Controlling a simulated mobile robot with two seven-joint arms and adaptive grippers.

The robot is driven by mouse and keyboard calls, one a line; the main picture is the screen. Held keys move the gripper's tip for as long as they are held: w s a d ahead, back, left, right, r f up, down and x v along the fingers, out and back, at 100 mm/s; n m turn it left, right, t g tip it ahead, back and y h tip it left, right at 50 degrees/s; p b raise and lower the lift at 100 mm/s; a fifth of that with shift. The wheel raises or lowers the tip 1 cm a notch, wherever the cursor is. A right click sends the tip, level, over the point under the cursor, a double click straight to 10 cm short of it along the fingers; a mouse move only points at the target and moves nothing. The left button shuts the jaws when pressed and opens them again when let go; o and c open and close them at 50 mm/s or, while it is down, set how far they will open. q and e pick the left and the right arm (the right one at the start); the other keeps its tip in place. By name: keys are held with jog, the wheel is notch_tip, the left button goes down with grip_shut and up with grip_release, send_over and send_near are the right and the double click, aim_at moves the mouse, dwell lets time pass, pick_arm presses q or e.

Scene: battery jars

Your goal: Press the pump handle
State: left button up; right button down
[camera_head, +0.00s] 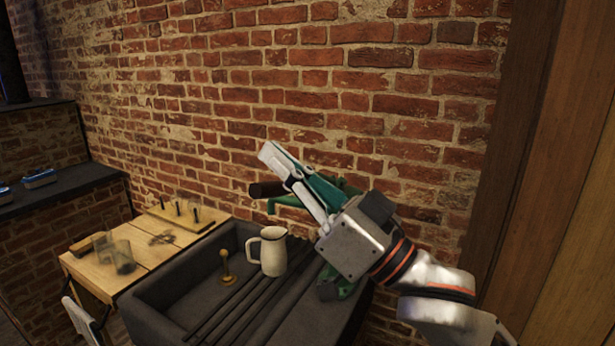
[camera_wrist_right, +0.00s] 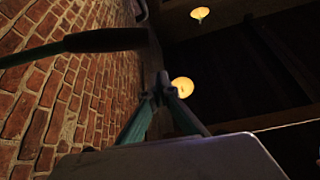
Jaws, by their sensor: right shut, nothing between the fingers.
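The pump handle is a green lever ending in a dark round grip (camera_head: 268,189). It stands over the back right of the grey sink. My right gripper (camera_head: 272,158) is shut and empty, pointing up and left. Its fingers hide part of the green pump. The grip shows just below and left of the fingertips in the head view. In the right wrist view the dark grip (camera_wrist_right: 105,40) lies left of and above the closed fingertips (camera_wrist_right: 161,86). Whether they touch I cannot tell. A pale part at the lower left (camera_head: 77,318) may be my left gripper; its state is unclear.
A cream jug (camera_head: 272,252) stands on dark bars across the sink (camera_head: 160,299). A brass plug-like piece (camera_head: 227,266) is inside the sink. A wooden table (camera_head: 150,256) at left holds glass jars (camera_head: 122,257). A brick wall (camera_head: 330,85) rises behind.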

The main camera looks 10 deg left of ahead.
aim_at(270, 186)
pick_arm(q)
jog(key=shift+s+d+f, duration=0.15)
jog(key=shift+s+f, duration=0.1)
jog(key=shift+s, duration=0.1)
pick_arm(e)
jog(key=shift+a+f, duration=0.25)
jog(key=shift+f, duration=0.35)
jog(key=shift+a+f, duration=0.25)
jog(key=shift+f, duration=0.35)
jog(key=shift+a+f, duration=0.25)
jog(key=shift+f, duration=0.35)
